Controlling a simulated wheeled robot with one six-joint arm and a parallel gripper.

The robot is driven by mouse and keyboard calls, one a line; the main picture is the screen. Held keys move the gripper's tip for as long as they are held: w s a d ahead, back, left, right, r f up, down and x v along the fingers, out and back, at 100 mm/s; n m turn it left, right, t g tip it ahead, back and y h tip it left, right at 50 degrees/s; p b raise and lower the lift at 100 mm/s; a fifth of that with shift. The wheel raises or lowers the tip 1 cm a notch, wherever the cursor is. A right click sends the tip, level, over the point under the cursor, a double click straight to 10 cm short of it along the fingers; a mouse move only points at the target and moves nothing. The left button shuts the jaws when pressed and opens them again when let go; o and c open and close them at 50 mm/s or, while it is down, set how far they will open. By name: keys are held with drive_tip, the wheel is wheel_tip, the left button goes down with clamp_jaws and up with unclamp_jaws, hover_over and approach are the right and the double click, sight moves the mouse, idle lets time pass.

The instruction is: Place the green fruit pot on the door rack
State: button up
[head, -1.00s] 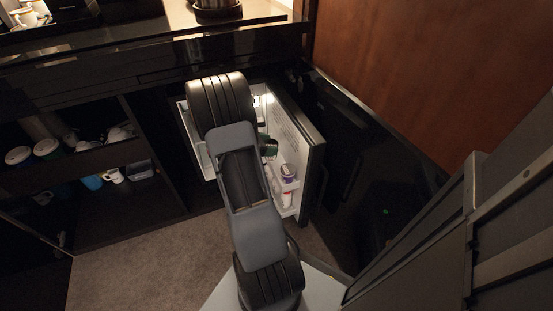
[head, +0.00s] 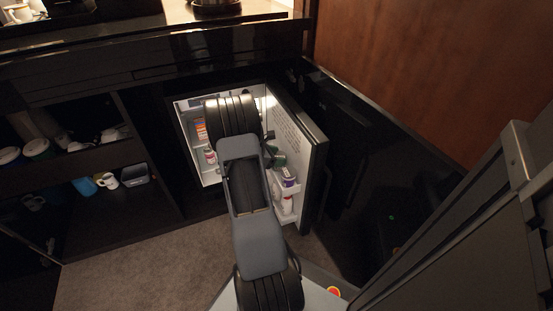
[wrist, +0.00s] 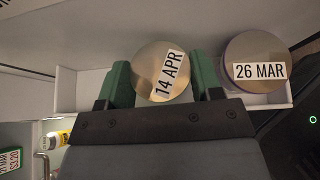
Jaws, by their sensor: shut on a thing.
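In the wrist view a pot with a gold lid (wrist: 160,72) marked "14 APR" sits between the two green fingers of my gripper (wrist: 163,84). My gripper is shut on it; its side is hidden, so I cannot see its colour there. It is over or in the white door rack (wrist: 88,92), left of a purple pot (wrist: 256,60) marked "26 MAR", with a small gap. I cannot tell whether its base touches the rack. In the head view my gripper end shows dark green (head: 278,158) at the open fridge door, just above the purple pot (head: 288,177).
The fridge door (head: 312,165) stands open to the right. Lower door shelves hold white items (head: 285,206). Inside the fridge are several small packages (head: 200,130). Open shelves with cups (head: 107,181) are at the left.

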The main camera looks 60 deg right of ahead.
drive_tip(key=shift+f, duration=0.15)
drive_tip(key=o, duration=1)
